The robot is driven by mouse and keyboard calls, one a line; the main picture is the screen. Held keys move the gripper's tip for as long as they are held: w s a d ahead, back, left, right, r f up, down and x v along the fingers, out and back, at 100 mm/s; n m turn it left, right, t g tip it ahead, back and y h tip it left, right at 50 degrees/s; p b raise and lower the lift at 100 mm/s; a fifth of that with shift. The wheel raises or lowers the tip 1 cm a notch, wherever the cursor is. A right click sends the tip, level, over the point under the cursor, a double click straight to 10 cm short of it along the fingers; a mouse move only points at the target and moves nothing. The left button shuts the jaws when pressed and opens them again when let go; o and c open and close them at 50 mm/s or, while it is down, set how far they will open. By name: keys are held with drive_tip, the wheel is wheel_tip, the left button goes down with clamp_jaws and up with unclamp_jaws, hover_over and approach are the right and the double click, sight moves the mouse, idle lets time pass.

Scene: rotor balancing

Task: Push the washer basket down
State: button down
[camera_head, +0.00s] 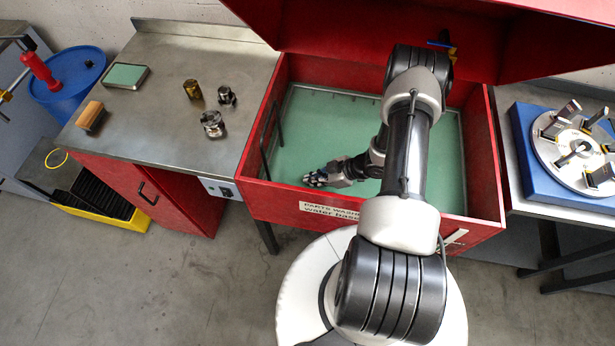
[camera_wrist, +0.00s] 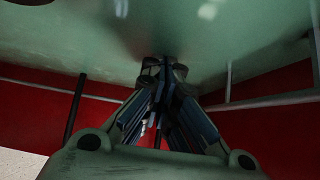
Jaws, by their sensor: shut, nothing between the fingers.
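The parts washer is an open red tub (camera_head: 480,150) with green liquid (camera_head: 310,120) inside. A dark upright handle (camera_head: 268,145) stands at the tub's left inner side, and a thin grey frame edge (camera_head: 340,92) of the basket shows along the back. The rest of the basket is hard to make out, so its exact height is unclear. My gripper (camera_head: 314,180) is low inside the tub at the front left, shut and empty. In the wrist view its closed fingers (camera_wrist: 163,75) point at the green surface, with a dark rod to the left and a grey bar (camera_wrist: 265,99) to the right.
The red lid (camera_head: 400,35) is raised behind my arm. A steel bench (camera_head: 160,110) at left holds small metal parts, a brush and a green-topped tray. A blue-based balancing fixture (camera_head: 530,150) stands at right. The tub walls surround my gripper.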

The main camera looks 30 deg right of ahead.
drive_tip(key=shift+d, duration=0.1)
wheel_tip(320, 180, down, 9)
drive_tip(key=b, duration=0.7)
drive_tip(key=shift+f, duration=0.2)
drive_tip(key=shift+s, duration=0.15)
